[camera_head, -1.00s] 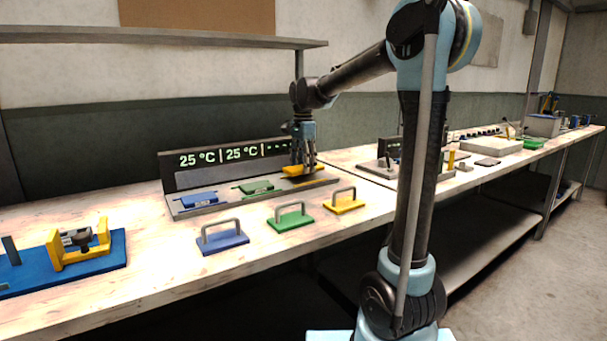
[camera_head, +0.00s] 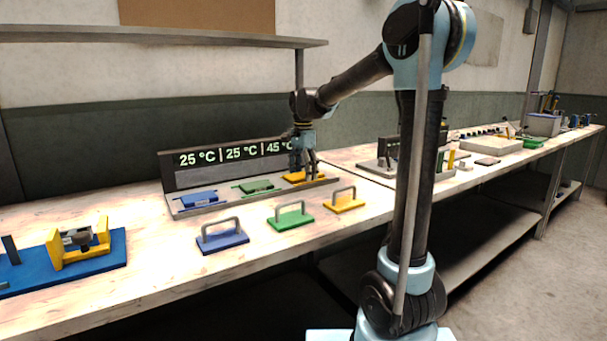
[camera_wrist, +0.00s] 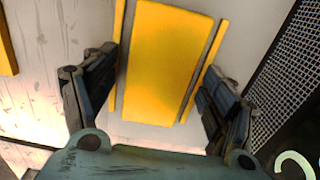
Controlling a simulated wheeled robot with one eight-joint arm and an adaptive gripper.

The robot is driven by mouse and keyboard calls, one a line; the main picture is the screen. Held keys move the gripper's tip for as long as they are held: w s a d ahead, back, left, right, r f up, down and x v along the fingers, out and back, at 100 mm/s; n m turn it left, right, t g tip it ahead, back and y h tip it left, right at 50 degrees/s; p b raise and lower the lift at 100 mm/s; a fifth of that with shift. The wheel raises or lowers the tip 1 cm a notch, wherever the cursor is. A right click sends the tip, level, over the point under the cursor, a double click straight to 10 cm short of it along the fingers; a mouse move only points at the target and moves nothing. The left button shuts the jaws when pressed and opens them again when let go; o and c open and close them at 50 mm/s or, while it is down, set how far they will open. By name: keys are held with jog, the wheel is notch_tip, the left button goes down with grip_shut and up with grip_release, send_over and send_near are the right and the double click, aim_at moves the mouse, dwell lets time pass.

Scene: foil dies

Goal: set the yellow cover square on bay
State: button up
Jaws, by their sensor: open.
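A flat yellow plate (camera_head: 303,177) lies in the right bay of the grey station (camera_head: 184,212). My gripper (camera_head: 304,170) is over this plate. In the wrist view my gripper (camera_wrist: 162,95) is open, with one finger on each side of the plate, apart from it. A yellow cover with a grey handle (camera_head: 345,207) lies on the bench in front of the station. A yellow edge (camera_wrist: 7,45) shows at the wrist view's left.
Blue (camera_head: 199,200) and green (camera_head: 256,187) plates lie in the other bays. Handled blue (camera_head: 224,243) and green (camera_head: 290,220) plates lie on the bench. A blue-and-yellow fixture (camera_head: 85,255) stands left.

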aim_at(303, 175)
notch_tip(303, 175, up, 12)
jog(key=shift+r, duration=0.2)
dwell(0.5)
